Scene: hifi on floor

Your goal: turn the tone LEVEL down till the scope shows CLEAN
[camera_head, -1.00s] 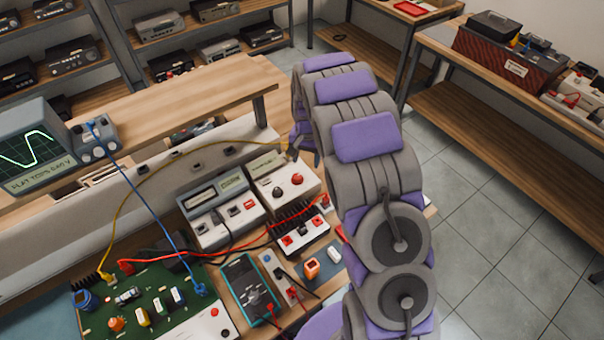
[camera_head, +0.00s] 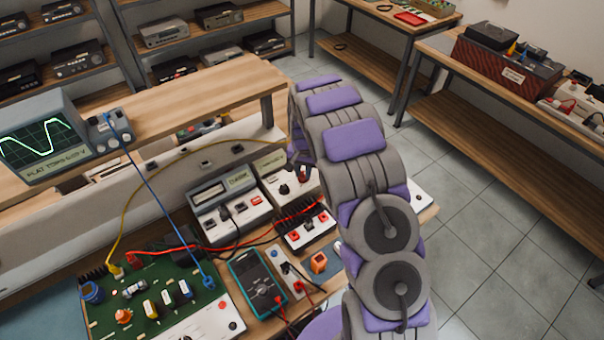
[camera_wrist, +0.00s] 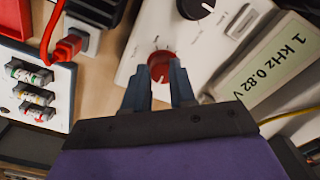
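The scope (camera_head: 42,140) stands on the raised shelf at left in the head view; its green trace has flattened tops and its label reads FLAT TOPS, with a voltage too small to read surely. The white tone box (camera_wrist: 205,45) fills the upper middle of the wrist view; its display (camera_wrist: 268,62) reads 1 kHz 0.82 V. Its red knob (camera_wrist: 160,66) sits between the fingertips of my gripper (camera_wrist: 161,74). The fingers stand on either side of the knob; whether they press on it is unclear. In the head view my arm hides the knob.
A black knob (camera_wrist: 196,6) is on the same box, close to my fingers. A yellow cable (camera_head: 190,149) arcs over the bench. A green circuit board (camera_head: 150,305) lies in front.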

